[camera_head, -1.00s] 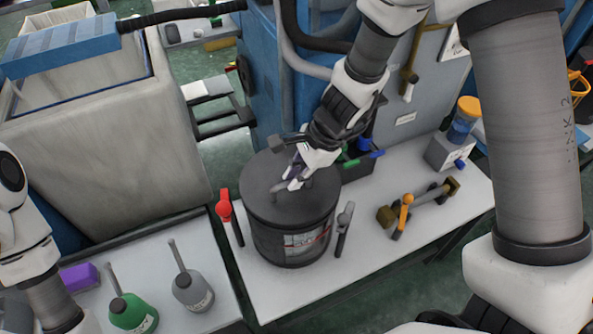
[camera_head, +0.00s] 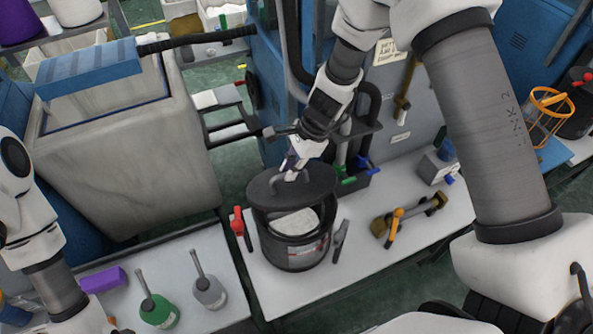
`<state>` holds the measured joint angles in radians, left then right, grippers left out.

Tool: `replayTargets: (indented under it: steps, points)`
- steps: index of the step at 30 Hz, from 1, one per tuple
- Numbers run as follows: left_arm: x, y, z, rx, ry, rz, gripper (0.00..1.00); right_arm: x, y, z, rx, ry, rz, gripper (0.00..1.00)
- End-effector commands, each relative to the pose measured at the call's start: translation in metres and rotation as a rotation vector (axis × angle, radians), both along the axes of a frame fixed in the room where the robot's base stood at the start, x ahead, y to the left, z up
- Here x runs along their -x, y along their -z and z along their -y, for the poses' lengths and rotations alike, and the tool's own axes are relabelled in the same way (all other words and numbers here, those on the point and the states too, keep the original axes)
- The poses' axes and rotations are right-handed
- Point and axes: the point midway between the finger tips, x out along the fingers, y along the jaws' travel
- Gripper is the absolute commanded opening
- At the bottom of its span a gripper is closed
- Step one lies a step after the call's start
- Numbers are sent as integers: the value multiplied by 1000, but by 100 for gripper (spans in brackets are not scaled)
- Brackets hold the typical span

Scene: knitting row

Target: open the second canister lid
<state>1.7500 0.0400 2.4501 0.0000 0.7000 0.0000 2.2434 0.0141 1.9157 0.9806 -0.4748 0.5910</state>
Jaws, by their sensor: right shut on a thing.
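The dark grey canister (camera_head: 296,256) stands on a white table with a label on its front. Its round lid (camera_head: 316,186) is raised and held above the back part of the canister's mouth, so the opening shows pale contents (camera_head: 294,222). My right gripper (camera_head: 286,175) is shut on the lid's handle. I cannot tell if the lid's far edge still touches the canister. My left arm shows at the left edge, but its gripper is out of view. Another dark canister (camera_head: 583,118) is partly visible at the far right.
A red-handled clamp (camera_head: 239,226) and a grey clamp (camera_head: 340,240) flank the canister. An orange-handled tool (camera_head: 394,228) lies to the right. A blue machine stands behind.

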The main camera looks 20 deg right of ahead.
Motion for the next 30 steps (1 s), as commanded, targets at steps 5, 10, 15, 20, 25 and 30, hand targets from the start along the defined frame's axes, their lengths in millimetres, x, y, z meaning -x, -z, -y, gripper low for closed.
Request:
replayTargets:
  steps: [5, 10, 15, 20, 25, 30]
  points:
    - [0, -16, 0, 0, 0, 0, 0, -15, -11, 0, 3, 3, 6, 0]
    - [0, -20, 0, 0, 0, 0, 0, -21, -13, 0, 2, 4, 6, 0]
    - [0, -21, 0, 0, 0, 0, 0, -23, -13, 0, 3, 4, 6, 0]
    - [0, -20, 0, 0, 0, 0, 0, -23, -12, 0, 4, 4, 5, 0]
    - [0, -20, 0, 0, 0, 0, 0, -23, -12, 0, 4, 4, 6, 28]
    - [0, -20, 0, 0, 0, 0, 0, -22, -12, 0, 4, 3, 4, 39]
